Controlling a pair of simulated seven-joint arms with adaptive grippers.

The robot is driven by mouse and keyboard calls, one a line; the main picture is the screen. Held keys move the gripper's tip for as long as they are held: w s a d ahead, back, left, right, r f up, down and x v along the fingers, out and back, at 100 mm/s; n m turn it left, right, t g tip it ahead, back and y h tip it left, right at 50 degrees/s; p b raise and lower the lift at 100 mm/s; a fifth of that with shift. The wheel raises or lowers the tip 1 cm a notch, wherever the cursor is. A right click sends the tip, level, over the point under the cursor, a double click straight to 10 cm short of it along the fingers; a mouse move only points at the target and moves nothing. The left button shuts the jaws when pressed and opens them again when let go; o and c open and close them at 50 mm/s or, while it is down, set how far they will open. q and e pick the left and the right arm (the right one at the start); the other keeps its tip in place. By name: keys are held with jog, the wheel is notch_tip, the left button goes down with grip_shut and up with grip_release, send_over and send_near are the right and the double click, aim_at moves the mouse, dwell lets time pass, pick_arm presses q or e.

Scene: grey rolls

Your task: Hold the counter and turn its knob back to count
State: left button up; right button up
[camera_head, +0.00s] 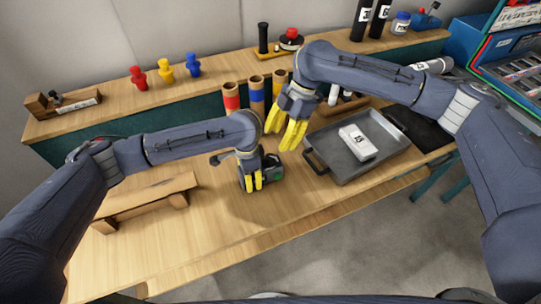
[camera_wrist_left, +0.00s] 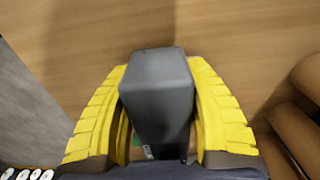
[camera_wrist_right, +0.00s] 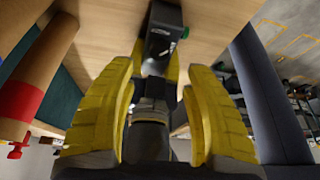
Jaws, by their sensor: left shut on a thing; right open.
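The counter (camera_head: 272,171) is a small dark grey box with a green part, standing on the wooden table in the middle of the head view. My left gripper (camera_head: 252,181) is shut on it; in the left wrist view the grey box (camera_wrist_left: 158,90) sits between the yellow fingers. My right gripper (camera_head: 288,136) is open and empty, above and just behind the counter. In the right wrist view the counter (camera_wrist_right: 162,34) shows beyond the open fingers, with a pale display and a green bit. I cannot clearly make out the knob.
A grey tray (camera_head: 352,172) with a white labelled box (camera_head: 358,142) lies to the right. Cardboard tubes with red (camera_head: 231,97), blue and yellow bands stand behind. A wooden stand (camera_head: 147,199) is at left. The table front is clear.

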aim_at(270, 157)
jog(key=shift+x, duration=3.95)
jog(key=shift+c, duration=0.4)
grip_shut()
